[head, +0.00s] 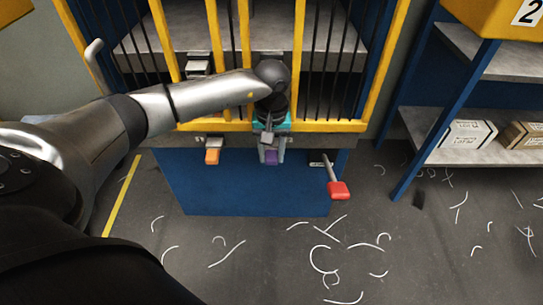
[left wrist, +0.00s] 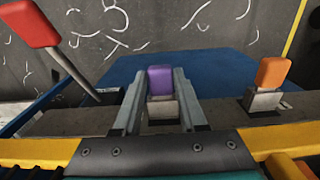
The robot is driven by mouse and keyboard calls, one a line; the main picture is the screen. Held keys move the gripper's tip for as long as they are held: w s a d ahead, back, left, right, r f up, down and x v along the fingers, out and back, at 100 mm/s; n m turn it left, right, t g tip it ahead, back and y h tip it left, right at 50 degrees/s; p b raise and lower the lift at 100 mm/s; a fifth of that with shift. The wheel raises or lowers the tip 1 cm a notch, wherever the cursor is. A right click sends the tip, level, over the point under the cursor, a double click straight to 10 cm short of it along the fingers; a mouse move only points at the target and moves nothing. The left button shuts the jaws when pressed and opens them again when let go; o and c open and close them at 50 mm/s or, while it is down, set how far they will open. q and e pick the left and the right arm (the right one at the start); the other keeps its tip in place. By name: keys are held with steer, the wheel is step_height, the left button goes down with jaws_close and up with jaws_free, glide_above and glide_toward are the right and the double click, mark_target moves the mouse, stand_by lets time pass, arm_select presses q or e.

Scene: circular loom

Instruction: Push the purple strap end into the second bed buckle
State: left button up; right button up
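The purple strap end (head: 271,157) is a small block at the bed's front edge, with a metal buckle part (left wrist: 162,107) against it. It also shows in the left wrist view (left wrist: 160,82). My left gripper (head: 271,150) reaches down over it. Its two grey fingers stand apart, one on each side of the purple block, as the left wrist view (left wrist: 159,74) shows. Any contact between fingers and block is too close to tell. The joint between strap end and buckle is partly hidden by the gripper. My right gripper is not in view.
An orange strap end (head: 212,157) sits in a metal buckle to the left. A red-tipped lever (head: 338,190) sticks out to the right. Yellow frame bars (head: 300,60) rise close around my arm. A shelf (head: 480,152) with boxes stands at right. White scraps litter the floor.

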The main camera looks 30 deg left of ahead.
arm_select(q)
steer(key=o, duration=0.5)
steer(key=shift+s, duration=0.15)
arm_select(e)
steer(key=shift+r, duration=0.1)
